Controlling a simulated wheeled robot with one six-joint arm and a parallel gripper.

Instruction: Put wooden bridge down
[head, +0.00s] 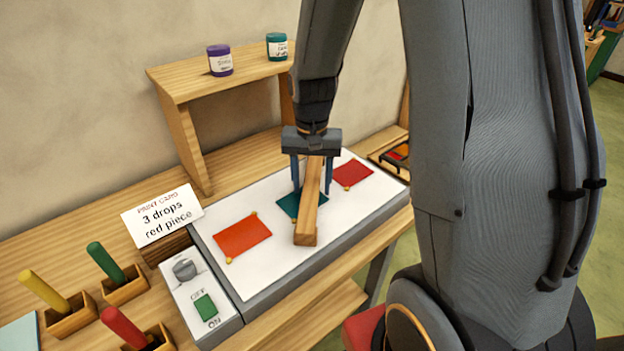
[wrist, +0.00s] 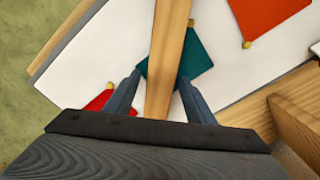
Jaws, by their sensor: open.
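The wooden bridge (head: 309,205) is a long light-brown bar over the white panel (head: 265,281), crossing above the teal piece (head: 288,204). My gripper (head: 312,188) is open, with one blue finger on each side of the bar. In the wrist view the bar (wrist: 168,50) runs between the two fingers (wrist: 160,95), with a gap on at least the right side. The bar's far end is hidden under my gripper. I cannot tell whether the bar touches the panel.
An orange-red piece (head: 242,238) and a dark red piece (head: 352,174) lie on the panel. A print card (head: 163,215), a switch box (head: 202,300) and colored sticks in wooden holders (head: 72,314) stand left. A wooden shelf (head: 215,84) with two jars stands behind.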

